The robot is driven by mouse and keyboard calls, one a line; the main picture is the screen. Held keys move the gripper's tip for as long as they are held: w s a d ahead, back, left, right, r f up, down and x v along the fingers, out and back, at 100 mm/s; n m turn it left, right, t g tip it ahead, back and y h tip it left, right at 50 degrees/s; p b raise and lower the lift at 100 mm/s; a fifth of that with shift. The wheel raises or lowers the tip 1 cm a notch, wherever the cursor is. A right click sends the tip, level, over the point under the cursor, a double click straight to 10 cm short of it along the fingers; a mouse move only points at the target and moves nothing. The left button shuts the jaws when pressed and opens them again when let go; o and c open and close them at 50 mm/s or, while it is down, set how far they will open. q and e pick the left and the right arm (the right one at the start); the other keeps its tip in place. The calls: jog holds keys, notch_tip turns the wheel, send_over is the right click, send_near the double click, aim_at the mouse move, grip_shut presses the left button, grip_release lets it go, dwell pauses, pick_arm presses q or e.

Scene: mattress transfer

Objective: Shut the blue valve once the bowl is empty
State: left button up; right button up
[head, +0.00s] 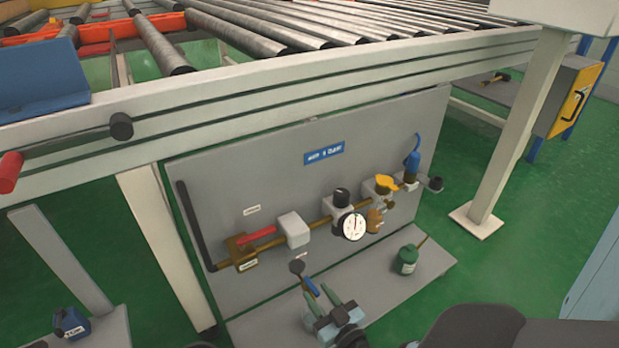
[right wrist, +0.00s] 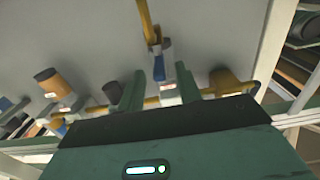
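A second blue handle (head: 412,161) stands at the pipe's right end. In the right wrist view a blue and white part (right wrist: 169,72) shows between the fingers; contact is not clear. The amber bowl (head: 375,220) hangs under the yellow-handled valve (head: 385,184), right of the gauge; its contents cannot be made out. My left gripper is not in view.
The panel also carries a red handle (head: 257,235), a white box (head: 293,229) and a round gauge (head: 353,226). A green jar (head: 408,260) stands on the grey base plate (head: 435,262). A roller conveyor (head: 280,80) runs above. Its white post (head: 520,125) stands right.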

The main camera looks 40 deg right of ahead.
aim_at(311, 284)
jog(key=shift+b+x, duration=0.75)
jog(key=shift+x, duration=1.35)
jog(key=shift+c, duration=0.2)
grip_shut()
